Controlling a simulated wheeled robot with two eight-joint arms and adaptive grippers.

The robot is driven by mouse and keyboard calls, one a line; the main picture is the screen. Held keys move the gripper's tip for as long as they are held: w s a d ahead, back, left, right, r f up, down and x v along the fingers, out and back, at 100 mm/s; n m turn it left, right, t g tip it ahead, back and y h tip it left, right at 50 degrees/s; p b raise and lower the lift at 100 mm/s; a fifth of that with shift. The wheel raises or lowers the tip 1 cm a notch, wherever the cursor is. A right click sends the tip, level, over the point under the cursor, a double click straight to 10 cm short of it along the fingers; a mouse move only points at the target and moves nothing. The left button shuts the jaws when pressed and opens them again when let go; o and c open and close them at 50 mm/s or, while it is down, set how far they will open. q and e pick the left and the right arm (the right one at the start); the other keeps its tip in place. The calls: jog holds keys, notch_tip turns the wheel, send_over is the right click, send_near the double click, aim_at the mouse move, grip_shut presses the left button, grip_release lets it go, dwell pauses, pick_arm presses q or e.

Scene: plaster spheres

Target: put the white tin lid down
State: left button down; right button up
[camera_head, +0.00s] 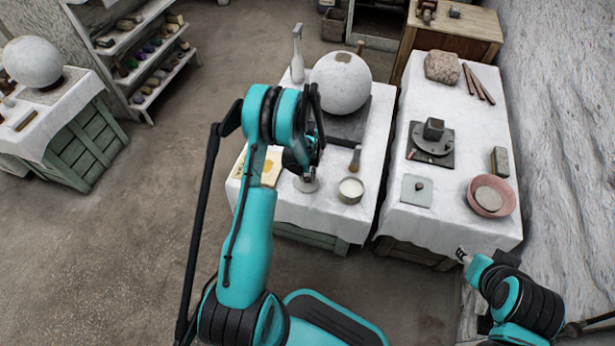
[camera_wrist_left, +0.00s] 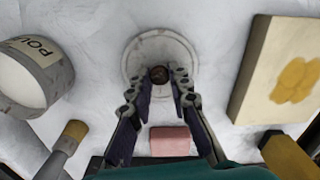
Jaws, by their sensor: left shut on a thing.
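The white tin lid (camera_wrist_left: 134,62) is a pale round disc with a dark knob in the middle. My left gripper (camera_wrist_left: 158,83) is shut on its knob, with the two fingers on either side. In the head view the lid (camera_head: 306,185) shows just under my left gripper (camera_head: 303,165), over the front of the middle table. I cannot tell whether it touches the cloth. The open tin (camera_head: 350,190) with white contents stands to its right; it also shows in the left wrist view (camera_wrist_left: 32,80). My right gripper (camera_head: 462,255) is at lower right, apart from everything; its fingers are too small to read.
A large white sphere (camera_head: 341,82) stands on a dark slab (camera_head: 348,126) behind. A yellow-stained board (camera_wrist_left: 285,75), a pink block (camera_wrist_left: 170,141) and a brush (camera_wrist_left: 64,146) lie close to the lid. The right table holds a pink bowl (camera_head: 491,196). Cloth between lid and tin is clear.

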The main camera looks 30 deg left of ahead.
pick_arm(q)
jog(key=shift+f, duration=0.15)
jog(key=c, duration=1.4)
grip_release()
